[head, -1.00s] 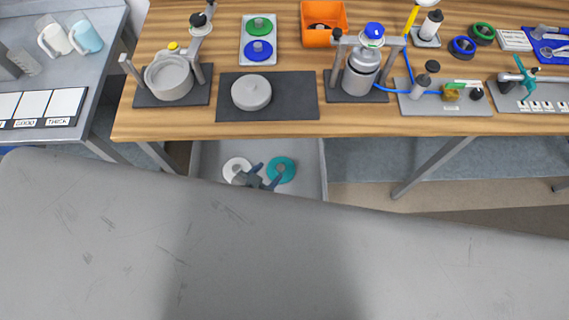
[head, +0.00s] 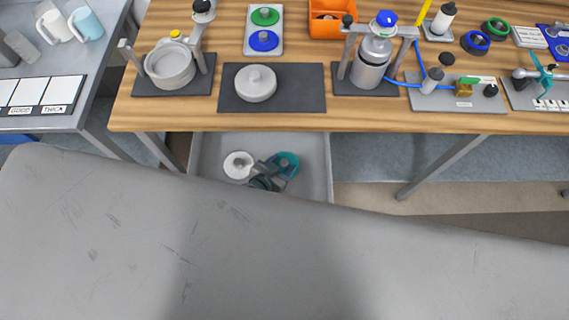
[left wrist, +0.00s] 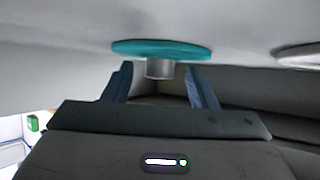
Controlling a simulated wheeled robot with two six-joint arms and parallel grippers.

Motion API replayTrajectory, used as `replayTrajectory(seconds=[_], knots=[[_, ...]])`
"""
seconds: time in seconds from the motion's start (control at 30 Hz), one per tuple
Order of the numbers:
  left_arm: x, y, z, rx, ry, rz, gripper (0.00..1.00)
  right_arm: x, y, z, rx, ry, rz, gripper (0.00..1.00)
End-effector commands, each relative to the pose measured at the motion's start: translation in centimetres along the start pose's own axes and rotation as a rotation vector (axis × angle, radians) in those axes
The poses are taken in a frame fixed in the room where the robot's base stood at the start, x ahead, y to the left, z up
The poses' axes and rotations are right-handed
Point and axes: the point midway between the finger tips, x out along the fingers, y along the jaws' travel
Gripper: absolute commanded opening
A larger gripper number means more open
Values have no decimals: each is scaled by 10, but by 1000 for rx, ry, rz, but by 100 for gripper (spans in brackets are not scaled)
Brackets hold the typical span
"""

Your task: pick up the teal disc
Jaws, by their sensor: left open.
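The teal disc (head: 288,160) lies in the grey tray below the table's front edge, and part of it is hidden by my left gripper. My left gripper (head: 277,168) is over the tray, at the disc's near left side. In the left wrist view the teal disc (left wrist: 162,48) shows edge-on, with a grey cylindrical hub at its middle. The open fingers of my left gripper (left wrist: 160,82) stand on both sides of the hub, with a gap on each side. Whether they touch the disc cannot be told. My right gripper is not in view.
A white disc (head: 238,165) lies left of the teal one in the grey tray (head: 322,160). The wooden table (head: 350,120) above bears stands, a grey lidded piece (head: 255,83) and a green and a blue disc (head: 263,40). A table leg (head: 440,168) stands to the right.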

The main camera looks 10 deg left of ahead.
Motion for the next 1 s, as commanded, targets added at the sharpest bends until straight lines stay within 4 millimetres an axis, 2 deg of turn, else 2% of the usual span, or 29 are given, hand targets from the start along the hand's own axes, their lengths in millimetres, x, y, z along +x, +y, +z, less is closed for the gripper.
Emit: replayTrajectory(seconds=[0.23, 0.27, 0.5, 0.77, 0.87, 1.0], knots=[[2, 0, 0, 0, 0, 0, 52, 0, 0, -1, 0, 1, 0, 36], [2, 0, 0, 0, 0, 0, 48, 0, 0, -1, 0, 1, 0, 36], [2, 0, 0, 0, 0, 0, 1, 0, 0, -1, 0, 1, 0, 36], [1, 0, -2, 0, 0, 0, 0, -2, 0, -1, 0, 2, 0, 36], [-3, 0, -10, -1, 1, 0, 0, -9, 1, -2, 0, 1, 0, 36], [-14, 0, -30, -1, 1, 0, 0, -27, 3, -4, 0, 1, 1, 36]])
